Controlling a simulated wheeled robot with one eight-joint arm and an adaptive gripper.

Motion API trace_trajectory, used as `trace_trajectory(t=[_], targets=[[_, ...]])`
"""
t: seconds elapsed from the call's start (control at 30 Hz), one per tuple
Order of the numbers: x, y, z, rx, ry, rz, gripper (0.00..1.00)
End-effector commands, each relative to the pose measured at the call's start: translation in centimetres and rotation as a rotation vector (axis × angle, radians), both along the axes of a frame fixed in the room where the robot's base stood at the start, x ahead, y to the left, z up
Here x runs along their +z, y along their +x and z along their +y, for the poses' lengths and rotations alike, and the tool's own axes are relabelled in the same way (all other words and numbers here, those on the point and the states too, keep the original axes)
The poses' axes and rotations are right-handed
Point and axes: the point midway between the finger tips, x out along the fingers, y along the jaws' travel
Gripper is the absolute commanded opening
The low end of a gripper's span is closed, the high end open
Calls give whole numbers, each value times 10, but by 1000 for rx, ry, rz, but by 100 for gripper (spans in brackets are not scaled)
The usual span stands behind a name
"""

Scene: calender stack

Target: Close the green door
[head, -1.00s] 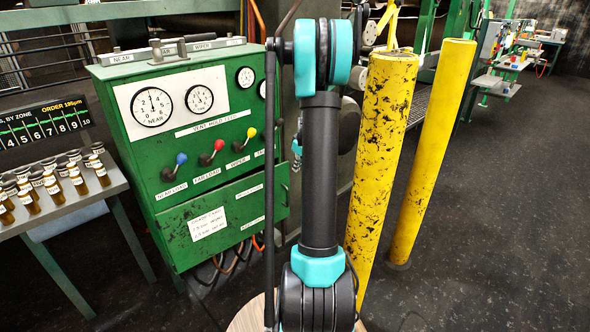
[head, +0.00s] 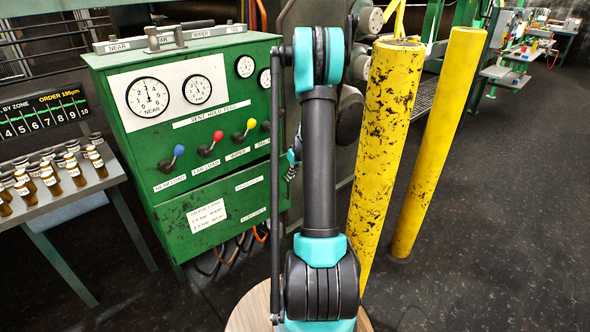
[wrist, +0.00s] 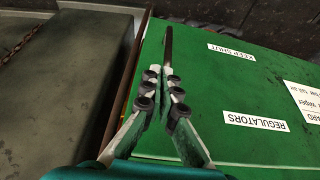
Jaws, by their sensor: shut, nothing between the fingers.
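The green door (head: 222,208) is the lower front panel of the green cabinet, with white labels on it. In the head view its right edge is partly hidden by my arm, and I cannot tell how far it stands from flush. In the wrist view, a green panel (wrist: 205,78) fills the middle and right, with upside-down labels reading "KEEP SHUT" and "REGULATORS". My gripper (wrist: 166,80) is shut and empty, its fingertips over this panel near its left edge. A dark narrow bar (wrist: 168,45) lies just beyond the fingertips. Contact cannot be told.
Two yellow posts (head: 384,130) (head: 436,140) stand close to the right of my arm. A table with several small bottles (head: 55,170) is left of the cabinet. Gauges and coloured levers (head: 209,144) sit above the door. Open dark floor (head: 500,220) lies right of the posts.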

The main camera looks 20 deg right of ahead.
Motion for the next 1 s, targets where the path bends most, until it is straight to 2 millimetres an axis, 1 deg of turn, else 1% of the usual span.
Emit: trace_trajectory(t=[0.03,0.1,0.23,0.7,0.77,0.9,1.0], targets=[[1,9,3,3,0,0,0],[1,17,5,3,0,0,0],[1,28,7,2,-1,0,0],[1,34,9,6,0,0,0],[1,42,11,19,0,0,0],[1,71,18,71,0,0,0],[1,87,23,103,-1,0,0]])
